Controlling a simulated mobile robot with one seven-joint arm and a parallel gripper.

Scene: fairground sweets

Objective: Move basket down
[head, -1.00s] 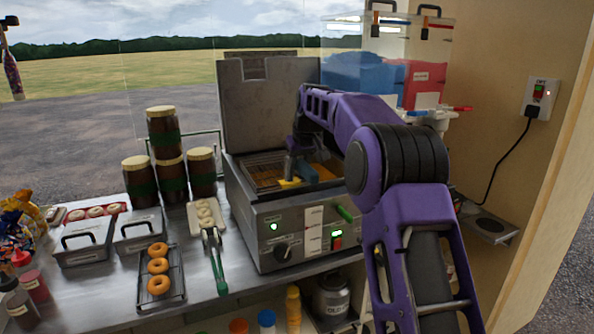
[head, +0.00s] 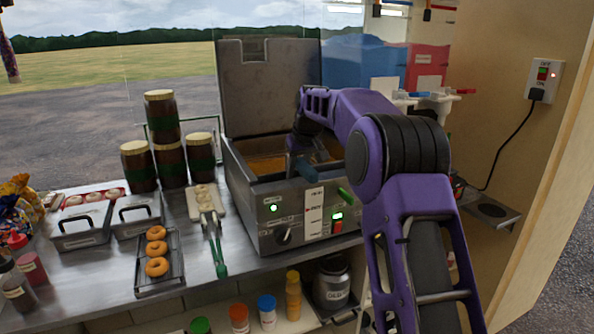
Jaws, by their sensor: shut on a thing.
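The steel fryer (head: 293,205) stands on the counter with its lid (head: 268,95) upright behind it. Golden oil (head: 265,165) shows inside its well. My gripper (head: 299,167) reaches into the well near the front wall and is shut on the basket's handle. The basket is low in the well. Its mesh and the handle are mostly hidden by the front wall, my gripper and my arm, so I cannot tell exactly how deep it sits.
A tray of doughnuts (head: 157,262), green-handled tongs (head: 217,250) and stacked jars (head: 170,165) stand left of the fryer. Lidded steel tubs (head: 80,229) are farther left. A wall socket (head: 543,82) with a cable is at the right. Bottles fill the lower shelf.

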